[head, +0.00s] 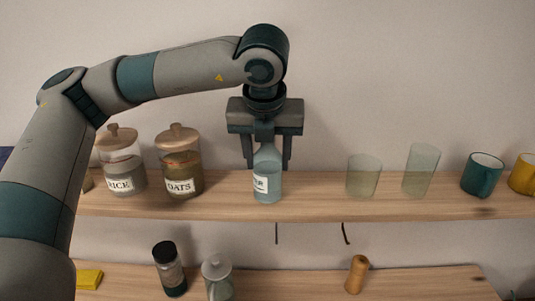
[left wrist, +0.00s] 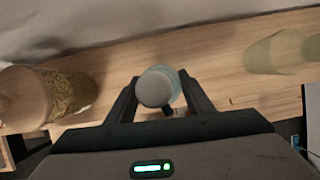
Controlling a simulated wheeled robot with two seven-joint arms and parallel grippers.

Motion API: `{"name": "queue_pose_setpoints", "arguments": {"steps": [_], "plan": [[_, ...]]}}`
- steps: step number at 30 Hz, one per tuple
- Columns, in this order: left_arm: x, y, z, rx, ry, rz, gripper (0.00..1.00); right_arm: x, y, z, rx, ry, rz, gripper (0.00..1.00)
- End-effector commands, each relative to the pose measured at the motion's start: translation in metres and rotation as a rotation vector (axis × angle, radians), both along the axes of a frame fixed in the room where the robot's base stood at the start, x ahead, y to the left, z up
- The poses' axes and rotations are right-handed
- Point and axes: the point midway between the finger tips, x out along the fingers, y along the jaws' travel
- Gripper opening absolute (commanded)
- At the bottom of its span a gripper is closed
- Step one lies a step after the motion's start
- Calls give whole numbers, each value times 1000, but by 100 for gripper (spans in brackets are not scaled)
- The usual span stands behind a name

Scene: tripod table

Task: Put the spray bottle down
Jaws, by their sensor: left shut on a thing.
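The spray bottle (head: 267,180) is pale blue and translucent with a white label. It is upright at the wooden shelf (head: 320,199), between the oats jar and a clear glass. My left gripper (head: 267,166) comes down from above and is shut on the bottle, with a finger on each side. In the left wrist view the bottle's round top (left wrist: 155,88) shows between the two fingers (left wrist: 158,97). I cannot tell whether its base touches the shelf. My right gripper is not in view.
Left of the bottle stand the oats jar (head: 180,165) and the rice jar (head: 121,165). To the right are two glasses (head: 363,177) (head: 420,172), a teal mug (head: 482,176) and a yellow mug (head: 523,175). A lower shelf (head: 300,283) holds a dark-capped jar (head: 169,270) and a wooden mill (head: 356,275).

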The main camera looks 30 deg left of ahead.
Motion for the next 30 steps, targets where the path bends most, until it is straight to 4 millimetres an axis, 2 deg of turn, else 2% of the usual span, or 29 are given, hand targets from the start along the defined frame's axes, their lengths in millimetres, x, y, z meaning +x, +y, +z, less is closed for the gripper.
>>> {"name": "queue_pose_setpoints", "arguments": {"steps": [8,9,11,25,30], "plan": [[0,0,-3,0,-1,1,17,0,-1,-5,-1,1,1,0],[0,0,-2,0,0,0,55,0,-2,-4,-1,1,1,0],[0,0,-2,0,0,0,66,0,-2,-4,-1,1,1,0],[0,0,2,0,0,0,66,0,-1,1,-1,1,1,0],[-5,-3,14,-1,-4,1,66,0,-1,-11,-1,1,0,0]]}}
